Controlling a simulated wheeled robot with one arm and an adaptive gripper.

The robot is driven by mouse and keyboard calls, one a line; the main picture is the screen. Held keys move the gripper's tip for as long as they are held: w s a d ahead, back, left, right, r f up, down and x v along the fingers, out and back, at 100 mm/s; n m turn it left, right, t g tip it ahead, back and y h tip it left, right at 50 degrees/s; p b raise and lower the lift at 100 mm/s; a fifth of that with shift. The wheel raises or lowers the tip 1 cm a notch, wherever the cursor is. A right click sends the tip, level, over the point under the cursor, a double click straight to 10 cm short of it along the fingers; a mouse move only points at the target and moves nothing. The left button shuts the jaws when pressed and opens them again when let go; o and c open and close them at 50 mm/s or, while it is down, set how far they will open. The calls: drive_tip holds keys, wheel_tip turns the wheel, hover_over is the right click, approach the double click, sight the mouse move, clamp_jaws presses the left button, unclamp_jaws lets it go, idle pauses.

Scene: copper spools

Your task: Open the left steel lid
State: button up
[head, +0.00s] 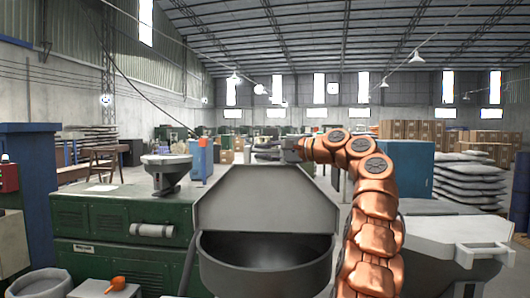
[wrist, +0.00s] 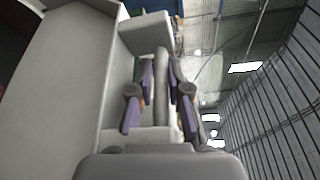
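The left steel lid (head: 265,195) stands raised and tilted back above its dark, round steel bin (head: 265,280) in the head view. In the wrist view the lid (wrist: 55,85) fills the left side, with its bar handle (wrist: 161,95) held between two blocky mounts. My gripper (head: 272,150) is at the lid's top edge, mostly hidden behind it in the head view. In the wrist view its fingers (wrist: 161,75) lie on both sides of the bar, close against it, and look shut on it.
A second steel bin with a lowered lid (head: 425,250) and a white handle (head: 485,253) stands at the right. A green cabinet (head: 120,225) stands at the left, with an orange scoop (head: 117,284) in front. Stacked sacks (head: 470,180) lie farther right.

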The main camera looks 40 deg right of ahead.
drive_tip(key=o, duration=0.3)
drive_tip(key=shift+o, duration=0.2)
drive_tip(key=v, duration=1.2)
drive_tip(key=shift+w, duration=0.1)
